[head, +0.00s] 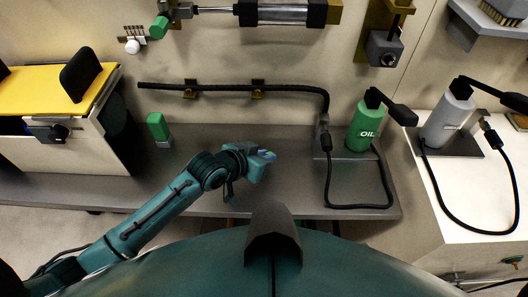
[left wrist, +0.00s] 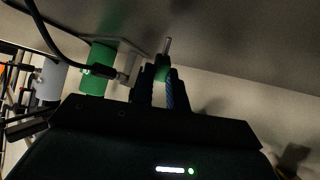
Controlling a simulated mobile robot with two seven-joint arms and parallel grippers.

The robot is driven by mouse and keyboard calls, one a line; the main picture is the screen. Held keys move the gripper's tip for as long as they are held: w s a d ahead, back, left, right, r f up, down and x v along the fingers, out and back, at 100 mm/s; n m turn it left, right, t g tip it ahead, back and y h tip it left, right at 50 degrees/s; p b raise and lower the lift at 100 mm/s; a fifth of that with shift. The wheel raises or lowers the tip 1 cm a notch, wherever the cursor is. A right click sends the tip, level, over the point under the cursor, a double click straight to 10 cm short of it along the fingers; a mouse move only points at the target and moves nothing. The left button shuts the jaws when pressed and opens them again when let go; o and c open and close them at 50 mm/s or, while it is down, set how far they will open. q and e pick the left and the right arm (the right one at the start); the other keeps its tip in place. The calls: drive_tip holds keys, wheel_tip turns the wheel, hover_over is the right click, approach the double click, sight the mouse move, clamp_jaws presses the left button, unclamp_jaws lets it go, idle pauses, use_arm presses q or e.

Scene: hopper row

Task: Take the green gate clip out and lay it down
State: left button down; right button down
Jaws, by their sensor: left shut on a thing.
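My left gripper (head: 264,156) is above the grey shelf, near its middle. In the left wrist view its fingers (left wrist: 160,88) are shut on a small green piece with a metal pin, which I take as the green gate clip (left wrist: 162,73). The pin points away from the fingers, and part of the clip is hidden between them. In the head view the gripper mostly hides the clip. My right gripper is not in view.
A green OIL bottle (head: 365,127) stands on the grey shelf (head: 200,190) at right, with a black hose looping beside it. A green block (head: 157,127) stands at the back left. A yellow-topped hopper (head: 55,88) is further left. The shelf between is clear.

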use_arm(q)
drive_tip(key=shift+f, duration=0.15)
drive_tip(key=c, duration=1.3)
unclamp_jaws()
drive_tip(key=v, duration=1.3)
drive_tip(key=shift+a, duration=0.1)
drive_tip(key=s+a+f+n+g+y, duration=0.2)
drive_tip(key=s+a+f+g+y, duration=0.15)
drive_tip(key=s+a, duration=0.4)
drive_tip(key=s+a+f+n+g+y, duration=0.25)
drive_tip(key=s+a+y, duration=0.2)
drive_tip(key=s, duration=0.55)
drive_tip(key=w+d+f+t+h, duration=0.1)
drive_tip(key=w+d+f+t, duration=0.1)
drive_tip(key=w+d+f+t+h, duration=0.1)
drive_tip(key=w+f+t, duration=0.1)
drive_tip(key=f+t, duration=0.1)
drive_tip(key=w+d+f+t+h, duration=0.1)
drive_tip(key=w+d+f+t, duration=0.1)
drive_tip(key=f+t, duration=0.1)
drive_tip(key=shift+w+d+f+m+h, duration=0.1)
drive_tip(key=shift+w+d+m+h, duration=0.25)
drive_tip(key=shift+h, duration=0.05)
